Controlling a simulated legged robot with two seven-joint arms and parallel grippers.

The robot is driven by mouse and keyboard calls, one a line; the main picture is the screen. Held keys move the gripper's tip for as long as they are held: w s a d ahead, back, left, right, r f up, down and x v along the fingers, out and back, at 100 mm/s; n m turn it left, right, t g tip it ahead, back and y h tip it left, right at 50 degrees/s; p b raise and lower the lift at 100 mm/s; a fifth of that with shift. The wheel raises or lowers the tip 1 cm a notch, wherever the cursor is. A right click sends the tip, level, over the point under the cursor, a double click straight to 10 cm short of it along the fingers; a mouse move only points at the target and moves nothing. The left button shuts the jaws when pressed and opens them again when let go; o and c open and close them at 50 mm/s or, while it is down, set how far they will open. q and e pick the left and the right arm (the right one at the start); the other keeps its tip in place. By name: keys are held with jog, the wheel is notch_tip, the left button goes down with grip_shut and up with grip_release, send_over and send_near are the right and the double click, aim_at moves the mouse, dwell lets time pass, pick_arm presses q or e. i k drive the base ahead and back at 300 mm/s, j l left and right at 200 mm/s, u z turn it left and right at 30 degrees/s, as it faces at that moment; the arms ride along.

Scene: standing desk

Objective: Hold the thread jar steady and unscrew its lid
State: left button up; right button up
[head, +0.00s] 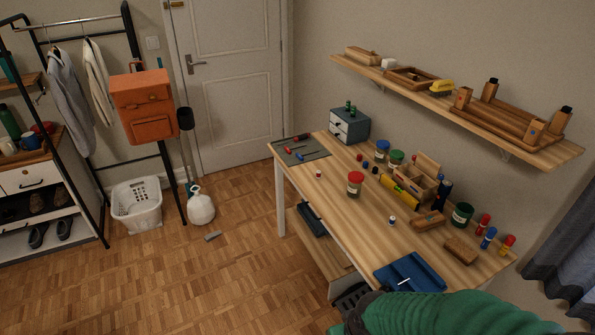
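Several lidded jars stand on the wooden desk (330,205). A jar with a red lid (355,184) stands upright near the desk's middle. A jar with a blue lid (383,151) and a jar with a green lid (396,160) stand behind it. Another green-lidded jar (462,214) stands farther right. Which one holds thread is too small to tell. All lids appear to be on. A green and dark part of my own arm shows at the bottom right, apart from the jars. Neither of my grippers can be seen.
A wooden organiser (418,180), a blue folded item (410,273), wooden blocks (460,250) and small bottles crowd the desk's right and back. A grey mat with tools (300,150) lies at the left end. The front middle is mostly clear. A shelf (470,110) hangs above.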

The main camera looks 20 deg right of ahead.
aim_at(353, 191)
jog(key=i+j+z, duration=0.1)
jog(key=i, duration=0.4)
jog(key=i+j, duration=0.15)
jog(key=i, duration=0.3)
jog(key=l+z, duration=0.05)
